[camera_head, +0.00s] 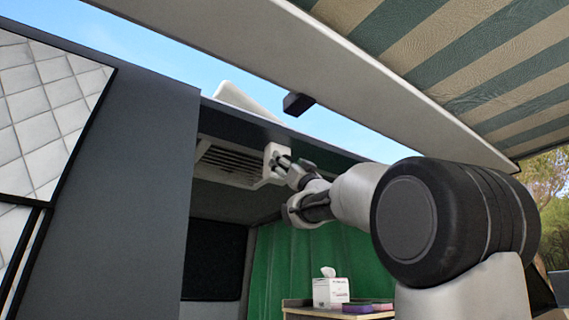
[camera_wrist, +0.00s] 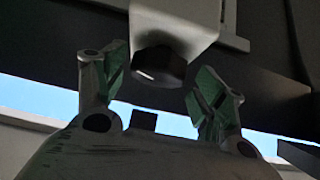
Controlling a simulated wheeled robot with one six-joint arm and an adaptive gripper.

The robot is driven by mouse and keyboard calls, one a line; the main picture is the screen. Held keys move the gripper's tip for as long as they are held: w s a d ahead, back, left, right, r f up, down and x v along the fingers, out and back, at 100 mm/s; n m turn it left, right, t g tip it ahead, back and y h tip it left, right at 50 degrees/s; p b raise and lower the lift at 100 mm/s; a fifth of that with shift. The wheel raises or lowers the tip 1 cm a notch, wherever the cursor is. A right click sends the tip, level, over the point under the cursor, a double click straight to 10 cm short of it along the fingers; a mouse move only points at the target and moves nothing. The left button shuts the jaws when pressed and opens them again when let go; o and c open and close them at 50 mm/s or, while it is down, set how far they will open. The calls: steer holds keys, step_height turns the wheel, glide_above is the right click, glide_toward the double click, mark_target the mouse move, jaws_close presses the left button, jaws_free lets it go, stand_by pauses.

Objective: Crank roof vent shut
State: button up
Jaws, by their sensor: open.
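The roof vent's white lid (camera_head: 240,102) stands tilted up above the van roof in the head view. Its slatted grille (camera_head: 230,163) is in the ceiling below. A white crank housing (camera_head: 270,168) hangs at the grille's right end, and it fills the top middle of the wrist view (camera_wrist: 172,22). A dark faceted knob (camera_wrist: 158,66) sticks out of the housing. My gripper (camera_head: 287,166) is at the housing. In the wrist view its green-padded fingers are spread, one on each side of the knob, with gaps visible. The knob is hard to make out in the head view.
The dark roof edge (camera_head: 330,147) runs just above my gripper. A striped awning (camera_head: 480,60) with a pale rail hangs overhead. A green curtain (camera_head: 290,260) and a counter (camera_head: 300,313) with a tissue box (camera_head: 330,292) are lower inside the van.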

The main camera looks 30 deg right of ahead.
steer(key=shift+s, duration=0.1)
steer(key=c, duration=1)
steer(key=shift+d+n+y, duration=0.15)
steer(key=shift+n+y, duration=0.25)
steer(key=shift+n, duration=0.2)
steer(key=n+g+y, duration=0.1)
steer(key=n+y, duration=0.4)
steer(key=shift+d+n+y, duration=0.15)
steer(key=shift+n+y, duration=0.15)
steer(key=shift+n, duration=0.1)
steer(key=n+g+y, duration=0.2)
steer(key=n+y, duration=0.1)
steer(key=n, duration=0.1)
steer(key=n+g+y, duration=0.3)
steer(key=n, duration=0.2)
steer(key=shift+d+r, duration=0.15)
steer(key=n+g+y, duration=0.1)
steer(key=n+g, duration=0.1)
steer(key=n, duration=0.1)
steer(key=n+g, duration=0.2)
steer(key=shift+r+n+g+y, duration=0.1)
steer(key=shift+n+g+y, duration=0.3)
steer(key=shift+r+n+g+h, duration=0.15)
steer(key=shift+n+g+h, duration=0.45)
steer(key=shift+n+g, duration=0.9)
steer(key=shift+n, duration=0.3)
